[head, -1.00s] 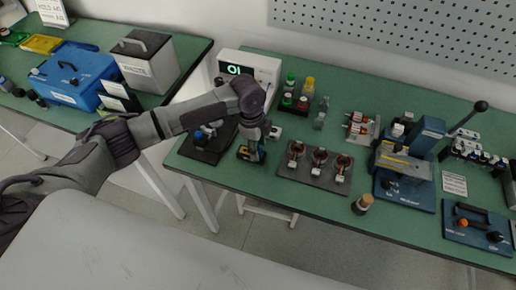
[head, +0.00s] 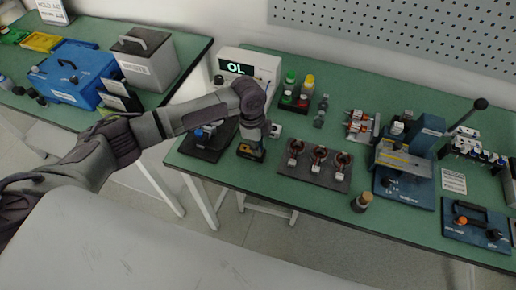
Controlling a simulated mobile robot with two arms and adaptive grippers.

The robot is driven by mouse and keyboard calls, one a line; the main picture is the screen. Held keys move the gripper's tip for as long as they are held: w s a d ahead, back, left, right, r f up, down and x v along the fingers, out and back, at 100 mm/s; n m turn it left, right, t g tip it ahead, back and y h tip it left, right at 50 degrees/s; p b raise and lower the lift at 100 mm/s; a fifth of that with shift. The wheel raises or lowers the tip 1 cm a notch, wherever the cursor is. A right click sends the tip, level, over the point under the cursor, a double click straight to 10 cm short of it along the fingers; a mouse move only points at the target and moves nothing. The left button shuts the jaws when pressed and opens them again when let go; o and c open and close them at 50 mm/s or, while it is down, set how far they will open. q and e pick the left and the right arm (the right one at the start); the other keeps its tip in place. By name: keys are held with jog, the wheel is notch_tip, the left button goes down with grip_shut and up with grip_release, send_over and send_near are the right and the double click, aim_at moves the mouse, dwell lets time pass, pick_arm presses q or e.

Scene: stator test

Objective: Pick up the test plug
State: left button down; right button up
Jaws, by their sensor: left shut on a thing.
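My left gripper (head: 251,151) points down at the front left part of the green bench, just right of a dark fixture plate (head: 206,149). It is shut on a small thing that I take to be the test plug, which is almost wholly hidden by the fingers. I cannot tell whether the plug touches the bench. My right gripper is out of view.
A meter (head: 247,67) reading "OL" stands behind the gripper. To the right lie a plate with several stators (head: 315,166), a blue press (head: 406,170) and a wooden-topped tool (head: 361,202). A blue case (head: 70,75) sits on the left bench.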

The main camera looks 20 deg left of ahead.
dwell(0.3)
pick_arm(q)
notch_tip(320, 180, up, 4)
jog(key=shift+b, duration=0.7)
jog(key=s+d+r+b, duration=0.2)
jog(key=d+r, duration=0.5)
jog(key=d, duration=0.4)
jog(key=shift+s, duration=0.85)
